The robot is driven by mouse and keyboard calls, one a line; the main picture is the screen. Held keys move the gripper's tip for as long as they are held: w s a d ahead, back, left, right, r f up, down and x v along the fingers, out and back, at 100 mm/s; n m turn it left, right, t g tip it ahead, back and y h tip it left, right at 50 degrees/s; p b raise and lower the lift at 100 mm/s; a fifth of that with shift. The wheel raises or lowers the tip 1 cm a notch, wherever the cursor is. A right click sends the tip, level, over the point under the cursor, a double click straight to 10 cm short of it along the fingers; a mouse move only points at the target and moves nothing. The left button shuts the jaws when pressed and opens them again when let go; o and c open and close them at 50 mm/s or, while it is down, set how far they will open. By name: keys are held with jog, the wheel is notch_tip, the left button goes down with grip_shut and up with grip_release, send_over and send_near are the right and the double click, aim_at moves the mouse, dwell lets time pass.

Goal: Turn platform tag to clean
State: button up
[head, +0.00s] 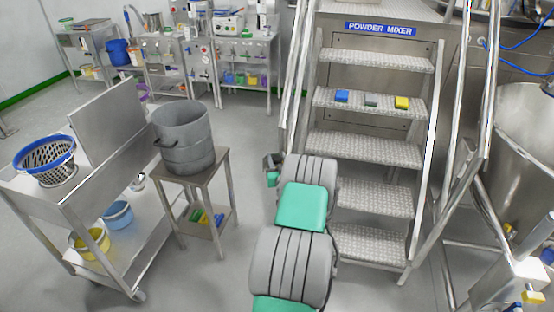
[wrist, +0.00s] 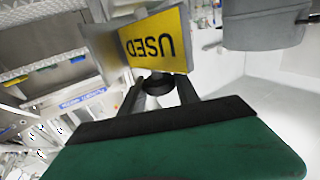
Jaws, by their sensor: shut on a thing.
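The platform tag (wrist: 155,45) shows in the wrist view as a yellow plate reading USED, upside down in the picture, with a plain grey face beside it at left. My gripper (wrist: 160,90) is right at the tag's edge, its two dark fingers on either side of a small dark round part. It is shut on the tag, though the exact contact is partly hidden. In the head view my gripper (head: 272,163) is mostly hidden behind my arm, beside the left rail of the steps, and the tag's face cannot be made out.
Metal steps (head: 365,146) with handrails rise under the POWDER MIXER sign (head: 381,29); blue, grey and yellow items lie on one tread. A grey pot (head: 184,142) stands on a small table at left. A steel trolley (head: 104,150) holds a blue-rimmed basket (head: 46,163).

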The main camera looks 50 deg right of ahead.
grip_shut()
jog(key=shift+f+b, duration=0.2)
jog(key=shift+b, duration=0.7)
jog(key=b, duration=0.1)
jog(key=y+b, duration=0.1)
jog(key=b, duration=0.1)
jog(key=shift+d+f+n+t, duration=0.1)
jog(key=shift+f+n+t, duration=0.15)
jog(key=shift+n+t, duration=0.15)
jog(key=n+t+y+b, duration=0.1)
jog(key=y+b, duration=0.1)
jog(key=b, duration=0.4)
jog(key=shift+f+n+b, duration=0.2)
jog(key=shift+n+b, duration=0.15)
jog(key=shift+n, duration=0.05)
jog(key=n+t+y+b, duration=0.1)
jog(key=y+b, duration=0.1)
jog(key=b, duration=0.1)
jog(key=n+t+y+b, duration=0.1)
jog(key=y+b, duration=0.1)
jog(key=b, duration=0.2)
jog(key=shift+r+n, duration=0.15)
jog(key=shift+n, duration=0.25)
jog(key=n+y+b, duration=0.1)
jog(key=y, duration=0.1)
jog(key=n+y+b, duration=0.1)
jog(key=shift+r+t+y+b, duration=0.3)
jog(key=shift+r+y+b, duration=0.1)
jog(key=shift+r, duration=0.1)
